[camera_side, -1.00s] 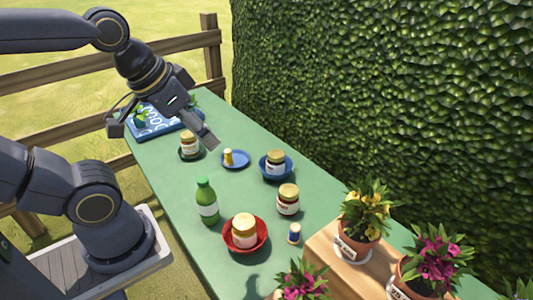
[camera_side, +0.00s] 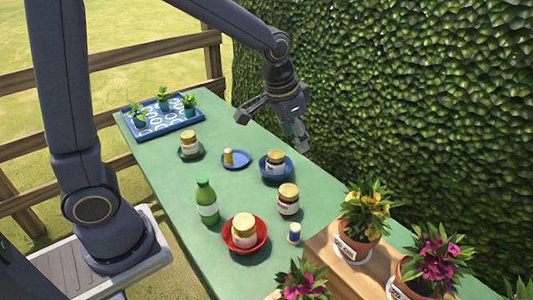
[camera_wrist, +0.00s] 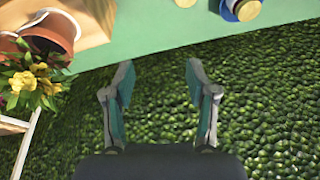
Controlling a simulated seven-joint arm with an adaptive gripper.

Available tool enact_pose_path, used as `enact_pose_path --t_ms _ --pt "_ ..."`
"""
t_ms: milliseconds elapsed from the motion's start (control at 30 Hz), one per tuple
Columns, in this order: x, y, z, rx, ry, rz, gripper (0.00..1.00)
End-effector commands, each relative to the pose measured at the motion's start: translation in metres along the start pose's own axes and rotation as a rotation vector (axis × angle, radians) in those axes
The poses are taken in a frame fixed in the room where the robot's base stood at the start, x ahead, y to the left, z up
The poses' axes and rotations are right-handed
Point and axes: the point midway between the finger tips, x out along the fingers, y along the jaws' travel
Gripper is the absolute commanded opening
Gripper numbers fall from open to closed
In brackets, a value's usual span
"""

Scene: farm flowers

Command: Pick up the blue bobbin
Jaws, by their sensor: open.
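The blue bobbin (camera_side: 294,234) is small, with pale ends, and stands upright on the green table between the red bowl and the wooden stand. My gripper (camera_side: 272,133) is high above the far side of the table, near the hedge and up from the blue bowl, well away from the bobbin. Its two fingers are spread with nothing between them. In the wrist view my gripper (camera_wrist: 160,75) has only hedge behind it. I cannot make out the bobbin for certain there.
A jar (camera_side: 288,199) stands just behind the bobbin. A red bowl (camera_side: 262,247) with a jar is to its left, and a wooden stand (camera_side: 330,262) with potted flowers to its right. A green bottle (camera_side: 207,203), blue bowl (camera_side: 264,174) and blue plate (camera_side: 237,166) stand farther off.

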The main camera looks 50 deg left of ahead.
Motion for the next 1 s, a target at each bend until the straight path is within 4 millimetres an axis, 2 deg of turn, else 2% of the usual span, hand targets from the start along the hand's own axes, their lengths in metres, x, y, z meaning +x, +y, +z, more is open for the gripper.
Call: enact_pose_path --t_ms 33,100,233,300,400,567,800,1000 --pt "0.031 0.008 -0.001 0.022 -0.057 0.012 0.57" --pt "0.065 0.017 0.000 0.046 -0.117 0.025 0.57" --pt "0.115 0.032 0.016 0.077 -0.221 0.045 0.57" --pt "0.131 0.038 0.026 0.087 -0.263 0.053 0.57" --pt "0.144 0.042 0.037 0.095 -0.298 0.058 0.57" --pt "0.168 0.044 0.047 0.098 -0.309 0.059 0.57" --pt "0.222 0.047 0.064 0.097 -0.307 0.059 0.57" --pt "0.249 0.048 0.072 0.097 -0.303 0.059 0.57"
